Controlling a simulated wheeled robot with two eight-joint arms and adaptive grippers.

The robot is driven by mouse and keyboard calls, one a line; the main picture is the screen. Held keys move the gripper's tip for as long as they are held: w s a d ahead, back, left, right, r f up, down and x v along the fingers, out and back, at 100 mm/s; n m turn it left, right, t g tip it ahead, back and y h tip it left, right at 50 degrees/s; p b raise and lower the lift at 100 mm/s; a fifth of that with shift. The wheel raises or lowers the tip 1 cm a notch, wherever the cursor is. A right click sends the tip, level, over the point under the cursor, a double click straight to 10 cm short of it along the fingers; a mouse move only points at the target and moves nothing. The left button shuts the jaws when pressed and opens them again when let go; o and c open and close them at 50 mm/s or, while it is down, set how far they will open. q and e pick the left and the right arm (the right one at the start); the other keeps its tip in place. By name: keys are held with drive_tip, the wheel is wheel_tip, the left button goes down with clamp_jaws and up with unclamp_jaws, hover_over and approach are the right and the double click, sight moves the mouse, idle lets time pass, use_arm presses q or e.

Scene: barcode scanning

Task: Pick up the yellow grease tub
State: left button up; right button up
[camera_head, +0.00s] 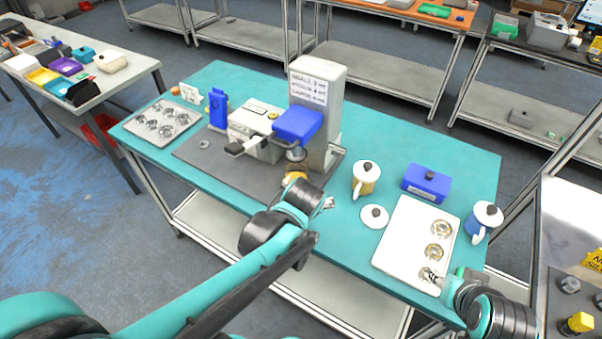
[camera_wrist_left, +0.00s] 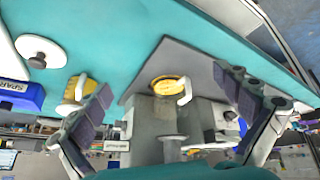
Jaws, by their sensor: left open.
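The yellow grease tub (camera_head: 296,171) sits under the blue-headed machine, partly hidden by my left gripper. In the left wrist view, a round yellow-topped tub (camera_wrist_left: 168,84) with a white handle-like loop shows between the fingers. My left gripper (camera_head: 310,193) is at the front of the machine, close to the tub. Its fingers (camera_wrist_left: 162,88) are spread apart and hold nothing; I cannot tell whether either touches the tub. My right gripper (camera_head: 431,275) is over the near right part of the white tray; its finger opening is too small to tell.
The machine (camera_head: 318,112) stands behind the tub on a dark mat (camera_head: 204,160). To the right are a yellow-and-white mug (camera_head: 366,178), a round white lid (camera_head: 375,216), a blue box (camera_head: 427,183), a white tray (camera_head: 401,235) and a blue mug (camera_head: 484,222). The teal front edge is clear.

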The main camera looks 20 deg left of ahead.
sight(295, 175)
use_arm(q)
drive_tip(key=w+f+n, duration=0.1)
drive_tip(key=w+n, duration=0.1)
drive_tip(key=w+f+n+y+p, duration=0.1)
drive_tip(key=w+f, duration=0.1)
drive_tip(key=shift+w+d+n+g, duration=0.15)
drive_tip(key=shift+n+g, duration=0.25)
drive_tip(key=shift+w+f+n+y+p, duration=0.3)
drive_tip(key=shift+w+f+n+y, duration=0.1)
drive_tip(key=shift+f+n, duration=0.15)
drive_tip(key=w+a+b, duration=0.1)
drive_tip(key=w+a, duration=0.4)
drive_tip(key=w, duration=0.1)
drive_tip(key=shift+a+f, duration=0.15)
drive_tip(key=shift+a, duration=0.2)
drive_tip(key=w+a, duration=0.1)
drive_tip(key=w+a+f+b, duration=0.1)
drive_tip(key=w+a, duration=0.1)
drive_tip(key=shift+w, duration=0.15)
drive_tip(key=shift+c, duration=0.6)
drive_tip(key=c, duration=1.3)
use_arm(e)
drive_tip(key=shift+s+d+r, duration=0.15)
drive_tip(key=shift+r, duration=0.05)
